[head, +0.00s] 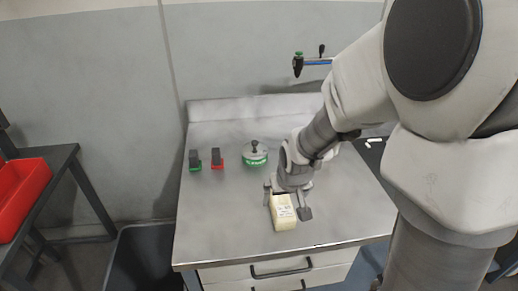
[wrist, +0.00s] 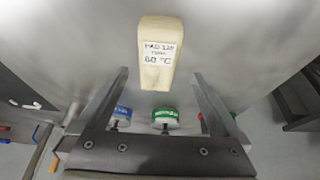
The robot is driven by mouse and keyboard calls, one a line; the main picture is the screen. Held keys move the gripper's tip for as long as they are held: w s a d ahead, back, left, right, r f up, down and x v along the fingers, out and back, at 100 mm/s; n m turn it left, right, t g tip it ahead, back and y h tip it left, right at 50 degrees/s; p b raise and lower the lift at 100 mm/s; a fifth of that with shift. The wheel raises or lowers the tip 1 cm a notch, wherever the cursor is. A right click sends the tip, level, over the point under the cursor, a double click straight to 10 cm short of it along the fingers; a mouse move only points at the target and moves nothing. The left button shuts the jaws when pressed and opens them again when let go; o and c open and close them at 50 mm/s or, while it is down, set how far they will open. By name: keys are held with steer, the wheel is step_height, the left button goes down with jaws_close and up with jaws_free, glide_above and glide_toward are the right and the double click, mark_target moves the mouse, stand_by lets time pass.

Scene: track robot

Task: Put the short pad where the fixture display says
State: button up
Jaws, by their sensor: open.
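A cream block (head: 284,213), likely the short pad, lies on the grey workbench top near its front. It also shows in the wrist view (wrist: 158,55), with a white label that seems to read 80 °C on its last line; the other lines are hard to read. My gripper (head: 287,204) is open, pointing down over the block's far end. In the wrist view the fingers (wrist: 160,73) stand apart on either side of the block's near end, with gaps both sides. I cannot tell how far down they reach. No fixture display is clearly recognisable.
A round grey fixture with a green lettered band (head: 255,155) stands behind the block. Dark pieces on green (head: 195,160) and red (head: 217,159) bases stand left of it. A red bin (head: 22,196) is far left. The bench's left front is clear.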

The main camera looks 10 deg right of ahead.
mark_target(282, 203)
steer(key=shift+d+b+x, duration=0.2)
steer(key=shift+b+x, duration=0.25)
steer(key=shift+x, duration=2.65)
steer(key=shift+w, duration=0.15)
steer(key=shift+r, duration=0.15)
steer(key=c, duration=1.5)
